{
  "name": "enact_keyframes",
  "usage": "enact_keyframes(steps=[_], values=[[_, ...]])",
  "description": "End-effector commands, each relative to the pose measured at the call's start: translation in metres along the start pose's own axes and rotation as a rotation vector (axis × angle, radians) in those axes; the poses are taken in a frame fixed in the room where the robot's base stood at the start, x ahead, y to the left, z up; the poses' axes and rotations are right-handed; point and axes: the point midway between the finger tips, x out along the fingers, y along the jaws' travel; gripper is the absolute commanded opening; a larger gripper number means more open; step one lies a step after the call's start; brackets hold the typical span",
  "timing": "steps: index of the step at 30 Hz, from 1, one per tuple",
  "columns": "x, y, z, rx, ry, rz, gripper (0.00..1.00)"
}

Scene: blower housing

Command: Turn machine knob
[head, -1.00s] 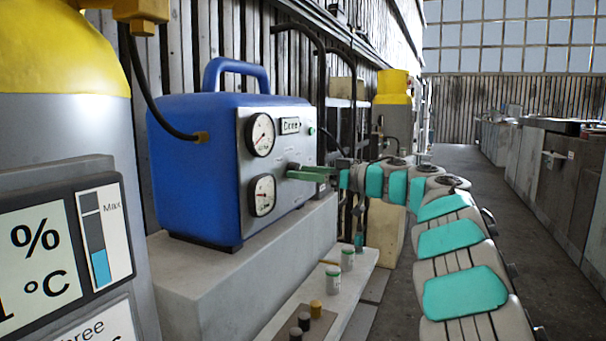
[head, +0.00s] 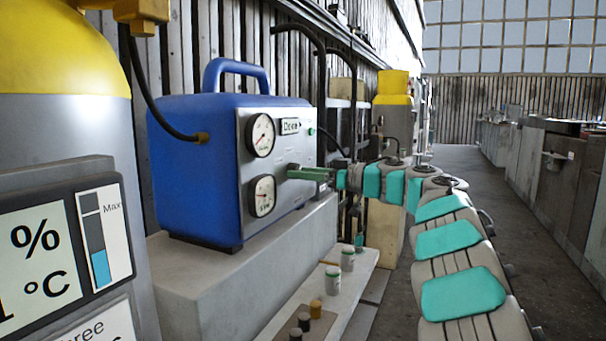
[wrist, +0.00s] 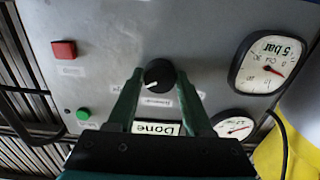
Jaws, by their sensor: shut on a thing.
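The machine is a blue box with a handle (head: 200,150) and a grey front panel, standing on a grey block. Its black knob (wrist: 159,75) with a white pointer mark shows in the wrist view. My gripper (wrist: 159,78) has its two green fingers on either side of the knob, shut on it. In the head view my gripper (head: 305,174) reaches the panel from the right, and its fingers hide the knob. A small display (wrist: 155,128) reading "Done" sits between the fingers in the wrist view.
Two dial gauges (head: 261,135) (head: 262,196) are on the panel. A red button (wrist: 63,50) and a green button (wrist: 83,113) lie left of the knob in the wrist view. A yellow-topped cylinder (head: 60,150) stands at the near left. Small bottles (head: 333,282) stand on a low ledge.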

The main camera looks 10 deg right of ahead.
Motion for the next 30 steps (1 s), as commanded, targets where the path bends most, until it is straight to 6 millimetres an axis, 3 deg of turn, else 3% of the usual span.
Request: enact_keyframes(steps=[14,30], values=[[0.0005,-0.0005,-0.0031,-0.087,-0.001,-0.001,0.00],[0.0007,0.0002,0.0007,-0.554,-0.001,-0.004,0.00]])
